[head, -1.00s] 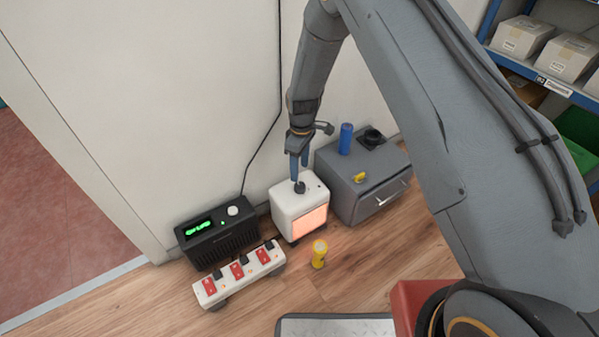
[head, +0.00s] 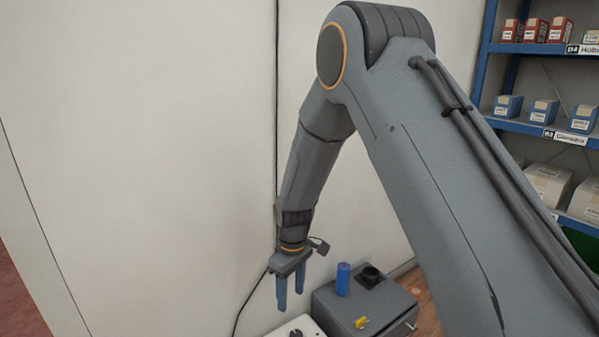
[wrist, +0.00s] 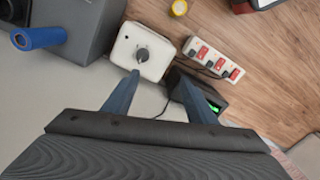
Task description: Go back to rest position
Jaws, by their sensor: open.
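My gripper (head: 291,292) is open and empty, pointing down, with its two blue fingers apart. It hangs in front of the pale wall, above a white box with a dark knob (head: 296,333), whose lower part is cut off by the head view's bottom edge. In the wrist view my gripper's fingers (wrist: 160,97) frame clear space, and the white box (wrist: 128,55) with its knob lies beyond them, apart from the fingertips.
The wrist view shows a power strip (wrist: 218,62), a black device with green display (wrist: 205,95) and a yellow object (wrist: 179,7). Shelves (head: 548,130) stand at right.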

